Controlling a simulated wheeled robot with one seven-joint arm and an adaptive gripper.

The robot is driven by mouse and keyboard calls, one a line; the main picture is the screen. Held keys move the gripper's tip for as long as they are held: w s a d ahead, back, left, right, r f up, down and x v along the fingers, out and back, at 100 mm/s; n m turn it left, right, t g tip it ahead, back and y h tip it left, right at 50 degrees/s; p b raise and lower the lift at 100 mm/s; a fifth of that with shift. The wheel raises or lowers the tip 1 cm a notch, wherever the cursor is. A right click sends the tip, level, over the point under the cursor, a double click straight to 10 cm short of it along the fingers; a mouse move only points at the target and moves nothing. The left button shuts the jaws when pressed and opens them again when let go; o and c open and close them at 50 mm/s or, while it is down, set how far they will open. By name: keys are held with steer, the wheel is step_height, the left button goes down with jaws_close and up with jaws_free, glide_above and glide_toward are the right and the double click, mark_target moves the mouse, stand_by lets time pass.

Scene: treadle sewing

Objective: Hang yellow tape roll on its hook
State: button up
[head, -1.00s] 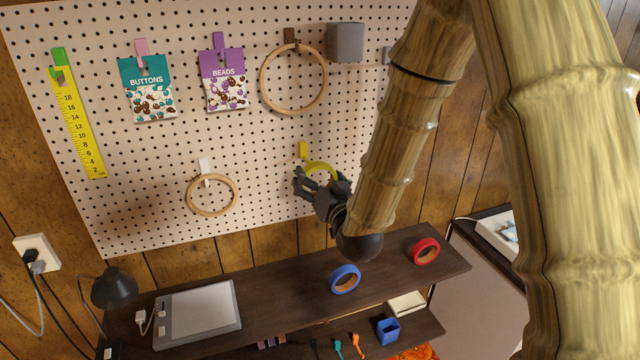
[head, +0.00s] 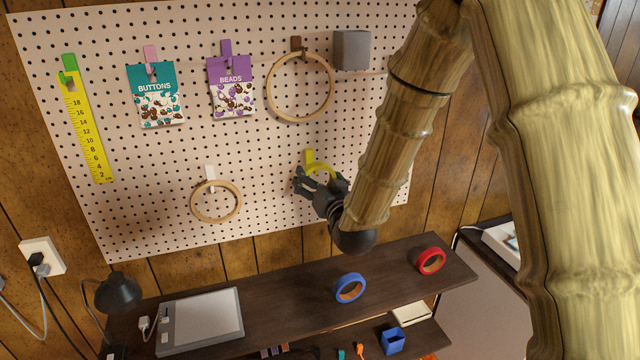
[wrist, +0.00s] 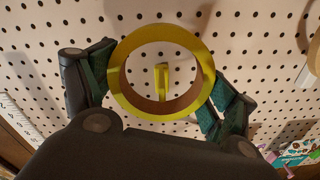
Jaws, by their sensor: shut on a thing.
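The yellow tape roll (wrist: 123,93) is held between the two fingers of my gripper (wrist: 160,95), which is shut on its outer sides. In the head view the tape roll (head: 320,167) shows as a yellow arc above my gripper (head: 322,186), its lower part hidden. The yellow hook (head: 310,157) is on the pegboard right at the top of the roll. In the wrist view the yellow hook (wrist: 162,82) shows through the roll's open centre. I cannot tell whether the roll touches the hook.
The pegboard (head: 130,222) also holds a wooden hoop (head: 216,218) to the left, a larger hoop (head: 272,101) above, and bead and button packets. A grey box (head: 352,50) is at upper right. Below, a dark shelf (head: 390,272) carries a blue roll (head: 340,291) and a red roll (head: 421,267).

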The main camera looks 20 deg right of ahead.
steer(key=shift+w, duration=1.75)
steer(key=shift+f+b, duration=0.8)
steer(key=shift+b, duration=0.15)
steer(key=o, duration=0.9)
steer(key=shift+c, duration=0.2)
steer(key=s, duration=1.2)
steer(key=shift+d, duration=0.15)
